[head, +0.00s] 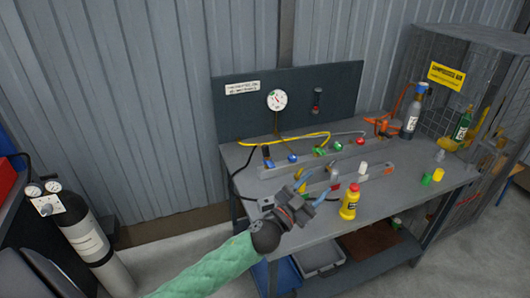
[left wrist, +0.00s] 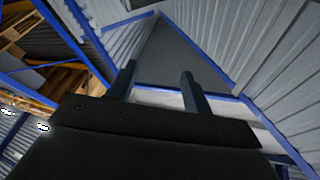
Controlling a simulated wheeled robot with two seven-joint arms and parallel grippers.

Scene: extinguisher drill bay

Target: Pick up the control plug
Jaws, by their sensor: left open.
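My left gripper (head: 314,190) is over the front left part of the grey workbench (head: 400,198), in front of the low rails with coloured fittings. In the left wrist view its two fingers (left wrist: 158,75) stand apart with nothing between them. I cannot tell for sure which piece is the control plug. Small plug-like pieces stand at the bench's right: a green one (head: 426,179), a yellow one (head: 438,174) and a pale grey one (head: 440,155). A white-topped piece (head: 362,169) stands at the front rail. My right gripper is not in view.
A yellow bottle with a red cap (head: 349,203) stands close right of my left gripper. A grey bottle (head: 412,115) and a green bottle (head: 462,125) stand at the back right by a mesh cage (head: 480,60).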

